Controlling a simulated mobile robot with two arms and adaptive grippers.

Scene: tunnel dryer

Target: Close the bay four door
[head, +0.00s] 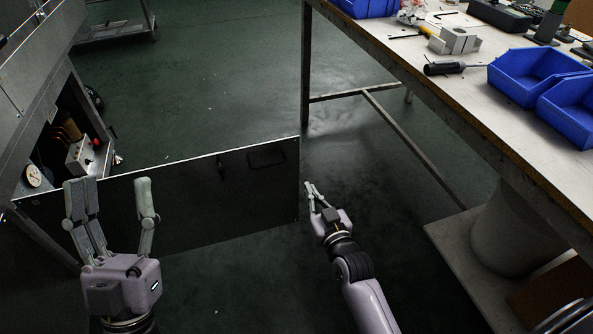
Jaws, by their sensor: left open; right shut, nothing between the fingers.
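A dark flat door panel (200,190) stands swung out from the metal dryer cabinet (22,110) on the left, open, its far edge reaching mid-floor. No bay number can be read on it. My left gripper (110,186) is open and empty, in front of the door's left part in the picture; I cannot tell whether it touches. My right gripper (310,190) is shut and empty, just right of the door's free edge, apart from it in the picture. The bay behind the door shows a grey box with a red knob (90,150) and a round gauge (32,176).
A workbench (440,90) runs along the right with blue bins (535,75), a screwdriver (450,68) and a grey block (460,40). A grey bin (515,235) stands on its lower shelf. The green floor (220,70) behind the door is clear.

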